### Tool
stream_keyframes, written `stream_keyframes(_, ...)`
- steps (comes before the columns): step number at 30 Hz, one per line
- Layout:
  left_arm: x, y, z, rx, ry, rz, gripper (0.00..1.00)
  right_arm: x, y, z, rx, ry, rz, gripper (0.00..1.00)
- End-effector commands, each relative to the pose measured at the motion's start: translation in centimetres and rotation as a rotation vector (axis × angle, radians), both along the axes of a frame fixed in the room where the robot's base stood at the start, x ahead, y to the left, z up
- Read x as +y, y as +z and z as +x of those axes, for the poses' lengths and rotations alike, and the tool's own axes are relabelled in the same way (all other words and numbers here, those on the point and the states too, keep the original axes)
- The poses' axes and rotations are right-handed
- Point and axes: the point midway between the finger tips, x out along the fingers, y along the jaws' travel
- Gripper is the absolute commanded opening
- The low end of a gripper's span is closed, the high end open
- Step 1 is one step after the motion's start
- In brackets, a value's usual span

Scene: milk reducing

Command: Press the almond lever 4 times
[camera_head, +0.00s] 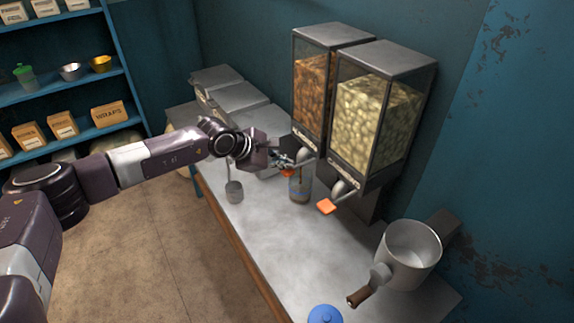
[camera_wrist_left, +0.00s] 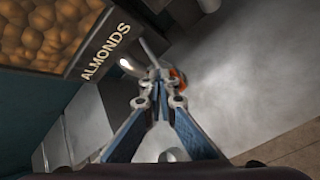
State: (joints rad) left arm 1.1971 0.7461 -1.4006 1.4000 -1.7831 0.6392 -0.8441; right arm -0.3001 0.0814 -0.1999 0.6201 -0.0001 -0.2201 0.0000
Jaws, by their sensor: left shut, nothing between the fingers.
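The almond dispenser (camera_head: 309,88) is a clear-fronted box of brown nuts on the wall, left of a dispenser of pale nuts (camera_head: 371,113). In the left wrist view its label reads ALMONDS (camera_wrist_left: 106,50). Its orange lever tip (camera_head: 288,172) is partly hidden by my left gripper (camera_head: 284,162) and also shows in the left wrist view (camera_wrist_left: 178,77) just beyond the fingertips. My left gripper is shut and empty at this lever; I cannot tell if they touch. A jar (camera_head: 299,187) stands under the almond spout. My right gripper is not in view.
The second dispenser's orange lever (camera_head: 326,206) is to the right. Lidded bins (camera_head: 242,100) stand behind.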

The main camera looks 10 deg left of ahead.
Motion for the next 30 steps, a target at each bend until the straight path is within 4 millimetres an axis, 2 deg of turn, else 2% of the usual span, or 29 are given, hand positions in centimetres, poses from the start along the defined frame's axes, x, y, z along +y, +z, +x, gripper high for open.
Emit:
stream_keyframes(1,0.1,-0.5,-0.1,0.006,0.000,0.003,0.00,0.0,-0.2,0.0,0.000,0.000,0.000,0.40)
stream_keyframes(11,0.1,-0.3,-0.1,0.006,0.000,0.003,0.00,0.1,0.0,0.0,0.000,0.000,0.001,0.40)
stream_keyframes(30,0.1,3.2,0.0,0.002,0.001,0.001,0.00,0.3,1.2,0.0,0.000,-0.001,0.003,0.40)
